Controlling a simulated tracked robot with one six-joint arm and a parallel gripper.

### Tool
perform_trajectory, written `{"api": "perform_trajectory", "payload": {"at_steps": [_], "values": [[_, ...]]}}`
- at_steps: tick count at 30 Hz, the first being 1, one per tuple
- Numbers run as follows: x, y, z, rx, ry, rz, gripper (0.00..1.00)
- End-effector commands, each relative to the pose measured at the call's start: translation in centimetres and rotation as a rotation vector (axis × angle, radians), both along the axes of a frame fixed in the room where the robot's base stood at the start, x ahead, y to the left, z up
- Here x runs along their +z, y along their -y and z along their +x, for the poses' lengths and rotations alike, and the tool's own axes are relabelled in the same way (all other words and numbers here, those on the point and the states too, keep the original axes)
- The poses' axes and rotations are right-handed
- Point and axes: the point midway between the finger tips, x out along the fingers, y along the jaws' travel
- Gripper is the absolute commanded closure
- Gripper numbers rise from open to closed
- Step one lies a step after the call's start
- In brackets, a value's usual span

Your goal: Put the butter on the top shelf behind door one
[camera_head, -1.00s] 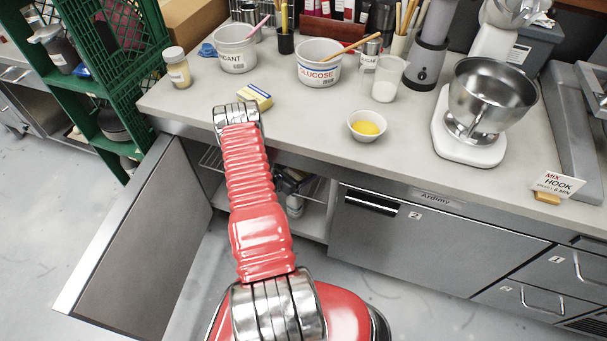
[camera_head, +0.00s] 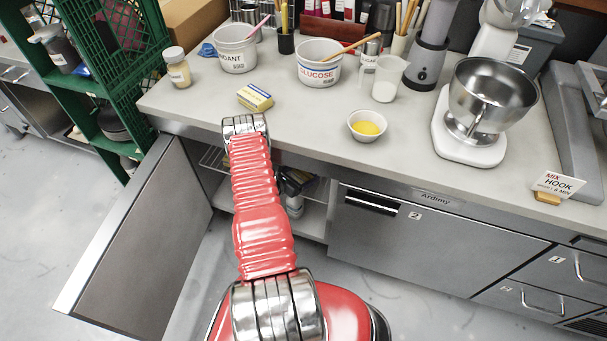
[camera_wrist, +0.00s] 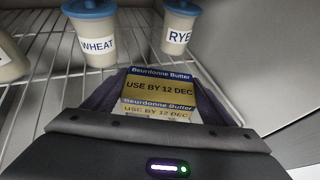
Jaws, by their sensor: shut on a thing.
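The butter (camera_wrist: 158,88), a yellow and blue box reading "Beurdonne Butter, USE BY 12 DEC", is between the dark fingers of my gripper (camera_wrist: 157,100) in the wrist view. It is over a wire shelf (camera_wrist: 48,72) inside the cupboard; I cannot tell if it touches the wires. In the head view, a cupboard door (camera_head: 135,240) stands open at the left; its number is not visible. A wire shelf (camera_head: 212,160) shows partly behind my arm. I cannot make out my gripper in that view.
Jars marked WHEAT (camera_wrist: 97,45) and RYE (camera_wrist: 178,35) stand beyond the butter; another jar (camera_wrist: 8,55) is at left. A cupboard wall (camera_wrist: 260,60) is close on the right. A similar yellow packet (camera_head: 255,97) lies on the counter (camera_head: 300,120). Door 2 (camera_head: 420,250) is shut.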

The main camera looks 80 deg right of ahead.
Motion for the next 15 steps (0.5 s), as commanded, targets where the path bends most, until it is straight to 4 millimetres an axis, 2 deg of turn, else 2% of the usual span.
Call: {"api": "perform_trajectory", "payload": {"at_steps": [8,9,15], "values": [[-0.17,0.00,0.00,0.000,0.000,-0.001,0.52],[-0.20,-0.02,-0.01,0.000,0.000,0.000,0.20],[-0.19,-0.02,0.00,0.000,0.000,0.000,0.06]]}}
